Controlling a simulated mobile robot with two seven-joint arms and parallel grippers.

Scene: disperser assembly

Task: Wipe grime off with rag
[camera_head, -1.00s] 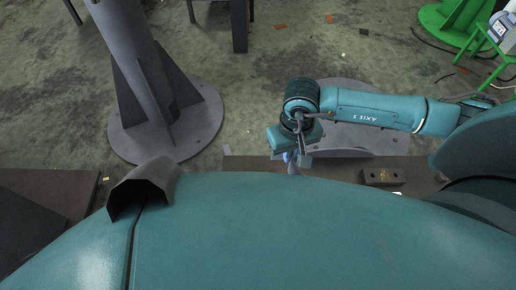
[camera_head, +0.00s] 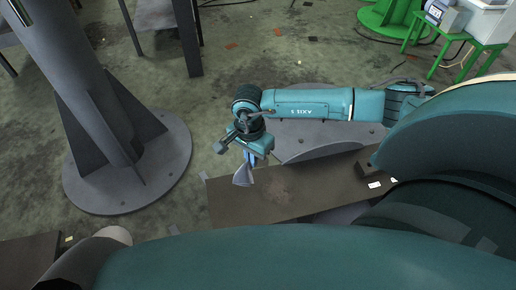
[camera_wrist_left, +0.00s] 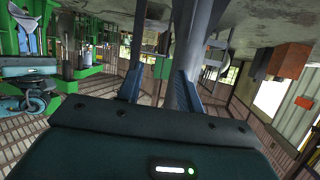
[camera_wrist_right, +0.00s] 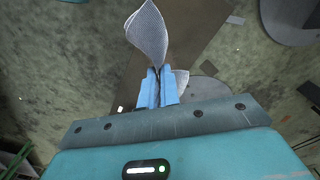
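A grey rag (camera_head: 243,175) hangs from my right gripper (camera_head: 250,157) over the left part of a long brown plate (camera_head: 235,205) in the head view. The right wrist view shows the blue fingers (camera_wrist_right: 157,90) closed on the rag (camera_wrist_right: 148,35), which sticks out beyond the tips. A faint reddish-brown patch, possibly grime, marks the plate (camera_head: 280,190) just right of the rag. I cannot tell whether the rag touches the plate. My left gripper (camera_wrist_left: 160,90) shows only in its wrist view, fingers apart and nothing between them.
A grey column with a round base (camera_head: 160,165) stands left of the plate. A grey round base (camera_head: 320,130) lies behind it. A dark block (camera_head: 368,170) sits on the plate's right part. A green table (camera_head: 465,45) is far right.

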